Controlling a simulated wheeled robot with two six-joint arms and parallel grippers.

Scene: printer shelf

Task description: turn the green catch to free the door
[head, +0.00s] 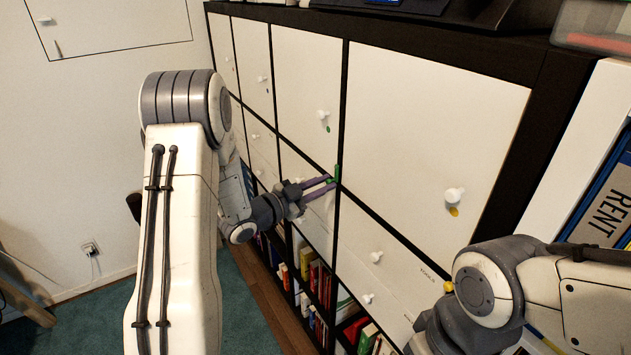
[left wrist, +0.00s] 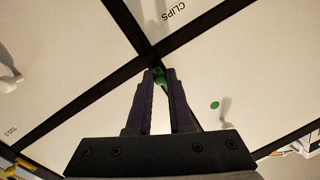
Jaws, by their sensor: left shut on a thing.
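The green catch (head: 337,174) is a small green piece at the dark frame's crossing between the white doors. My left gripper (head: 332,181) has its purple fingers shut on it. In the left wrist view the catch (left wrist: 159,76) sits between the fingertips (left wrist: 160,82), partly hidden by them. A white door (head: 304,85) with a white knob (head: 323,115) and a green dot (head: 327,128) is up and left of the catch. The dot (left wrist: 215,105) also shows in the left wrist view. The door looks closed. My right gripper is out of view.
Another white door (head: 430,130) has a knob and a yellow dot (head: 453,212). Shelves with books (head: 314,272) are below. A clear box (head: 595,25) and a blue binder (head: 605,200) are at the right. My right arm (head: 490,290) fills the lower right.

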